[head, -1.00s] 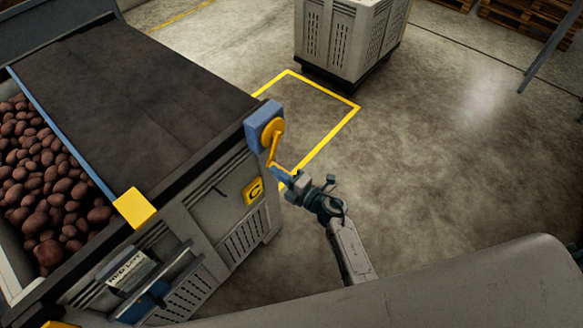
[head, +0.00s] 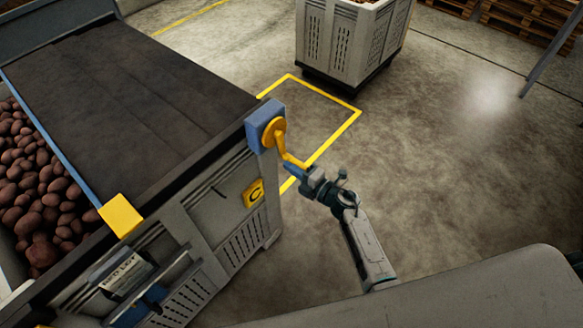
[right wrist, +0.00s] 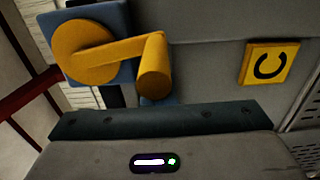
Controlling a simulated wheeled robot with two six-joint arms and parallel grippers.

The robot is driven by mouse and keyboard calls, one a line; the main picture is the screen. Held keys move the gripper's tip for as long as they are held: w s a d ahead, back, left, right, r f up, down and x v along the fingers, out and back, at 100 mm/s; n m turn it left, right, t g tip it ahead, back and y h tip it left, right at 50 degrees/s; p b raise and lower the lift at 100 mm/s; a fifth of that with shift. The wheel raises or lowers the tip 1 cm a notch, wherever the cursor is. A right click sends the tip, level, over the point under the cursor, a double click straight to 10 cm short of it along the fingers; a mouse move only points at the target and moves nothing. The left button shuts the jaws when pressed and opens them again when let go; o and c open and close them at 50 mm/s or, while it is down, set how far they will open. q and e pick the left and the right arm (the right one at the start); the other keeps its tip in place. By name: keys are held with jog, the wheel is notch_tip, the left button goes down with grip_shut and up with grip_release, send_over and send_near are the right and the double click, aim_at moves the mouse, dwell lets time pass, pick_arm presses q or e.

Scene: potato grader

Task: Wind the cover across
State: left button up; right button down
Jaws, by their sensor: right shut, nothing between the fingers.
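The dark cover (head: 135,85) lies over most of the grey potato bin (head: 225,200), with a blue bar (head: 55,140) along its left edge and a yellow block (head: 120,215) at the bar's near end. Potatoes (head: 30,180) show uncovered to the left of the bar. The yellow crank (head: 281,147) sits on a blue housing (head: 260,117) at the bin's corner; its arm points down and right. My right gripper (head: 308,177) is shut at the crank's handle, with nothing between its fingers. The crank handle (right wrist: 154,68) also shows in the right wrist view, just beyond my gripper. My left gripper is out of view.
A yellow sign marked C (head: 253,193) is on the bin's side below the crank. A label plate (head: 122,272) is on the near side. A yellow floor outline (head: 335,130) and another bin (head: 345,45) stand beyond. The floor at right is clear.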

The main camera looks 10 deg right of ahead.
aim_at(286, 152)
jog(key=shift+w+d+r, duration=0.35)
jog(key=shift+w+d, duration=0.15)
jog(key=shift+d, duration=0.1)
jog(key=shift+w+d+r, duration=0.35)
jog(key=shift+w+d, duration=0.1)
jog(key=shift+d, duration=0.1)
jog(key=w+d+r+p, duration=0.3)
jog(key=d+r+p, duration=0.1)
jog(key=r+p, duration=0.4)
jog(key=shift+d+r, duration=0.2)
jog(key=shift+r, duration=0.75)
jog(key=shift+w+p, duration=0.15)
jog(key=shift+p, duration=0.15)
